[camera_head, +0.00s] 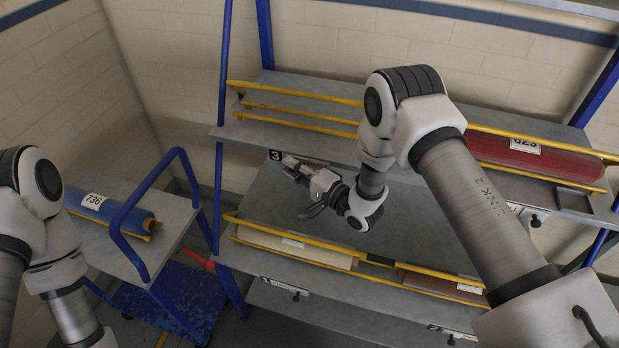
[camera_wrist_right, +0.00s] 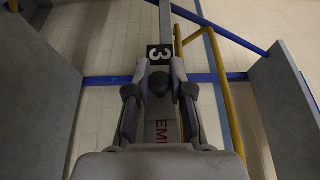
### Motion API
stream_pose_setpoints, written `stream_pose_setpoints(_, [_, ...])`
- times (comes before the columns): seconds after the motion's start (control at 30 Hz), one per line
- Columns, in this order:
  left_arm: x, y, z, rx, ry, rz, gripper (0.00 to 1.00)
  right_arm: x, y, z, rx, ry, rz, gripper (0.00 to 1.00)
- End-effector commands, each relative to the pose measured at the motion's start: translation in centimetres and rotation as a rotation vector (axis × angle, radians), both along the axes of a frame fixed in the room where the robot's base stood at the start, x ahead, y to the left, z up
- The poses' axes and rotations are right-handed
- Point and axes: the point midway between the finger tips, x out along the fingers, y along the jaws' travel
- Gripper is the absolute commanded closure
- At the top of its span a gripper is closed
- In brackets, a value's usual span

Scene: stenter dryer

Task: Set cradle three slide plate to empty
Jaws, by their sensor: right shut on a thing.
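The black number 3 plate (camera_head: 276,155) marks a cradle on the upper shelf's front edge, and it shows in the right wrist view (camera_wrist_right: 160,55). My right gripper (camera_head: 290,164) is at that edge, just right of the 3. In the right wrist view, its fingers (camera_wrist_right: 162,82) are closed around a dark round knob (camera_wrist_right: 160,84). The slide plate (camera_wrist_right: 161,126) shows behind the knob, with red letters beginning "EM"; the rest is hidden by my gripper. My left arm is at the left edge, its gripper out of view.
Yellow rails (camera_head: 292,107) run along the upper shelf, with a red roll (camera_head: 520,158) labelled 623 at right. A cream roll (camera_head: 296,246) and a brown roll (camera_head: 432,284) lie below. A blue roll (camera_head: 110,208) labelled 736 lies on a blue-framed cart at left.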

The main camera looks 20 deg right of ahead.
Motion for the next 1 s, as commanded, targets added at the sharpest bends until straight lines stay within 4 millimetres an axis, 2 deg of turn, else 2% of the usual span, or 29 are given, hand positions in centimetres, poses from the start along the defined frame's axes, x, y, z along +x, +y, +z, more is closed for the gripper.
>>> stream_pose_setpoints(0.1, [0.0, 0.0, -0.6, 0.000, -0.001, 0.000, 0.58, 0.5, 0.8, -0.2, -0.002, 0.003, 0.001, 1.00])
stream_pose_setpoints(0.33, [0.0, 0.0, -0.4, 0.000, -0.001, 0.000, 0.58, 0.5, 0.9, 0.0, -0.001, 0.004, 0.002, 1.00])
stream_pose_setpoints(0.37, [0.0, 0.0, -0.4, 0.000, -0.001, 0.000, 0.58, 0.5, 0.9, 0.0, -0.001, 0.004, 0.002, 0.76])
stream_pose_setpoints(0.4, [0.0, 0.0, -0.4, 0.000, -0.001, 0.000, 0.58, 0.5, 0.9, 0.0, -0.001, 0.003, 0.002, 0.61])
stream_pose_setpoints(0.43, [0.0, 0.0, -0.4, 0.000, -0.001, 0.000, 0.58, 0.5, 0.9, 0.0, -0.001, 0.003, 0.002, 0.54])
stream_pose_setpoints(0.77, [0.0, 0.0, -0.4, 0.000, -0.001, 0.000, 0.58, 0.3, 0.6, 0.0, -0.001, 0.003, -0.001, 0.54])
stream_pose_setpoints(0.87, [0.0, 0.0, -0.4, 0.000, -0.001, 0.000, 0.58, -0.6, 0.0, -0.1, -0.001, 0.005, -0.001, 0.54])
stream_pose_setpoints(1.0, [0.0, 0.0, -0.4, 0.000, -0.001, 0.000, 0.58, -3.2, -1.8, -0.1, -0.001, 0.008, -0.004, 0.54])
